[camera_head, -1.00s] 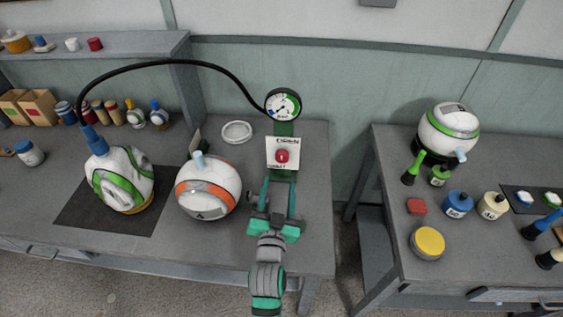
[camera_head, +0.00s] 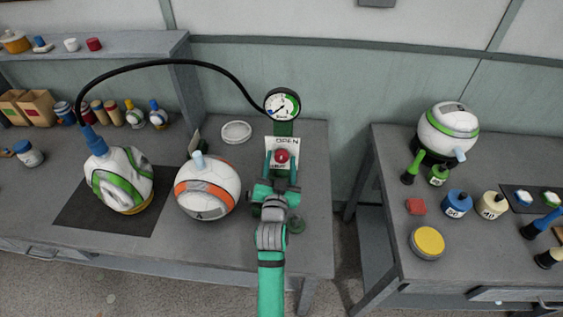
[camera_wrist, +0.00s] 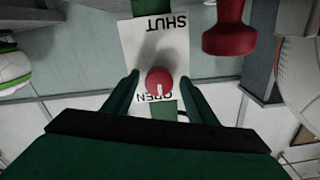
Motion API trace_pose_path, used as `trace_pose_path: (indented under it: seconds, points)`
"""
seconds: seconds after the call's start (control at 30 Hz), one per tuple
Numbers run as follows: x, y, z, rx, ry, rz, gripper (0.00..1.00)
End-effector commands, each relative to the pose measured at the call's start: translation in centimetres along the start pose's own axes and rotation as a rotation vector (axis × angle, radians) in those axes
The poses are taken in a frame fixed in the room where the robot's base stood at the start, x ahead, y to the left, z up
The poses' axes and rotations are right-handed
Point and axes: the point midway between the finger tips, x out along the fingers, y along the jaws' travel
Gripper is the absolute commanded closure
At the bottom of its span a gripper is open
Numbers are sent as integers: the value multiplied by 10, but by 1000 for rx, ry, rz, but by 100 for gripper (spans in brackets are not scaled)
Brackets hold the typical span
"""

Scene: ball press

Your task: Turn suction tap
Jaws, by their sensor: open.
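The suction tap is a red knob (camera_head: 281,156) on a white plate (camera_head: 293,146) marked OPEN above and SHUT below. My gripper (camera_head: 281,168) reaches up to the plate from below with its fingers open. In the wrist view the red knob (camera_wrist: 159,80) sits between the two spread fingers (camera_wrist: 160,88), with gaps on both sides. A pale mark on the knob faces the OPEN word. A round gauge (camera_head: 282,104) stands above the plate. A black hose (camera_head: 165,62) runs from it to a blue fitting on a dented white-green ball (camera_head: 119,181).
A white-orange ball (camera_head: 208,187) stands left of my gripper. A white ring (camera_head: 237,132) lies behind it. The dented ball is on a dark mat (camera_head: 85,208). A second table (camera_head: 375,240) at right holds pots and another ball (camera_head: 448,128).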

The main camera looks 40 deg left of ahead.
Motion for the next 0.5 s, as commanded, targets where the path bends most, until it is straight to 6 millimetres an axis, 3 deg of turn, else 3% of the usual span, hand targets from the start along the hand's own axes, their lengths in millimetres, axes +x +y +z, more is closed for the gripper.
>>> trace_pose_path:
  seconds: [0.17, 0.33, 0.5]
  points:
    - [0, 2, -1, 0, 1, 3, 48]
    - [0, 4, -1, 0, 2, 5, 89]
    - [0, 4, -2, -2, 2, 5, 89]
